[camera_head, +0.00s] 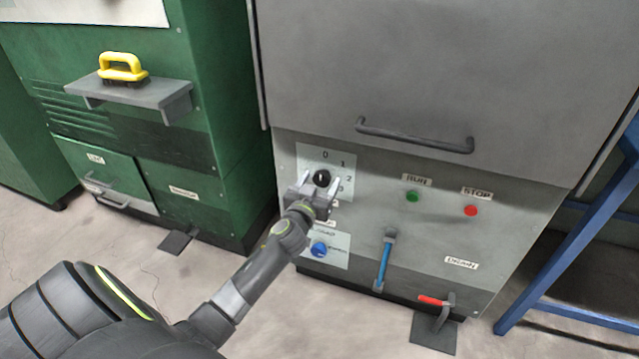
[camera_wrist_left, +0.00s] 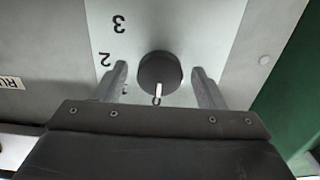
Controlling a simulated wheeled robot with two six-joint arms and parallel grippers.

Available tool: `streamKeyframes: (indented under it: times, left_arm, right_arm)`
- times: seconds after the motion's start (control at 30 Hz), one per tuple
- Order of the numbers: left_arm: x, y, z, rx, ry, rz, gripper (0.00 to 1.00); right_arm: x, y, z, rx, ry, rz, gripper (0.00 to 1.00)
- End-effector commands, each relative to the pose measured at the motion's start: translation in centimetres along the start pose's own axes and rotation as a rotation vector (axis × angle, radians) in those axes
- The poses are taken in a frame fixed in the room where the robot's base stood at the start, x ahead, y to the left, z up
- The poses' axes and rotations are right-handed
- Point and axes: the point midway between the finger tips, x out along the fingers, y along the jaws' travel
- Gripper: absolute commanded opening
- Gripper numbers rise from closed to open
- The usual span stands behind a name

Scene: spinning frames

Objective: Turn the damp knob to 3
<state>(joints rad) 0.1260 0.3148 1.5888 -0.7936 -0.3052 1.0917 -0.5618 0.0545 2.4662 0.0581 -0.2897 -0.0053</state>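The black round knob (camera_head: 321,178) is on a pale dial plate with 0, 1, 2 and 3 on the grey machine's lower panel. In the left wrist view the knob (camera_wrist_left: 160,71) shows a white pointer aimed at the 0, with 2 and 3 readable and the 1 mostly hidden. My left gripper (camera_head: 320,182) is at the dial. Its open fingers (camera_wrist_left: 159,75) stand on either side of the knob with a gap on each side. The label under the dial is mostly hidden by the gripper. My right gripper is not in view.
Below the dial is a blue knob (camera_head: 319,249) on its own plate. To the right are a green RUN button (camera_head: 412,196), a red STOP button (camera_head: 471,210), a blue-handled lever (camera_head: 384,262) and a red drain handle (camera_head: 432,300). A grey bar handle (camera_head: 415,137) juts out above.

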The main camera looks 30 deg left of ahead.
Motion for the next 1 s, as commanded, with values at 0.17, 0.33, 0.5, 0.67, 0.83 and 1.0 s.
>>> streamKeyframes:
  times: [0.17,0.33,0.5,0.67,0.83,1.0]
  left_arm:
    - [-0.03,0.0,0.01,0.0,0.0,0.0,0.41]
    - [-0.04,0.0,0.02,0.0,0.0,0.0,0.21]
    - [-0.05,0.0,0.03,0.009,-0.001,0.0,0.21]
    - [-0.05,0.01,0.04,0.053,-0.001,0.0,0.21]
    - [-0.06,0.01,0.06,0.152,-0.001,0.0,0.21]
    - [-0.07,0.01,0.06,0.298,-0.002,0.0,0.21]
  right_arm:
    - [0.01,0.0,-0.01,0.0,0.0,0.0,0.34]
    - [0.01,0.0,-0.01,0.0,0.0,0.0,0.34]
    - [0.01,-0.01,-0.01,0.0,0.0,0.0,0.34]
    - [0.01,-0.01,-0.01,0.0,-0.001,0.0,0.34]
    - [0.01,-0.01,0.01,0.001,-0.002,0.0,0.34]
    - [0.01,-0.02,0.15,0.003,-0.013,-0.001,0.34]
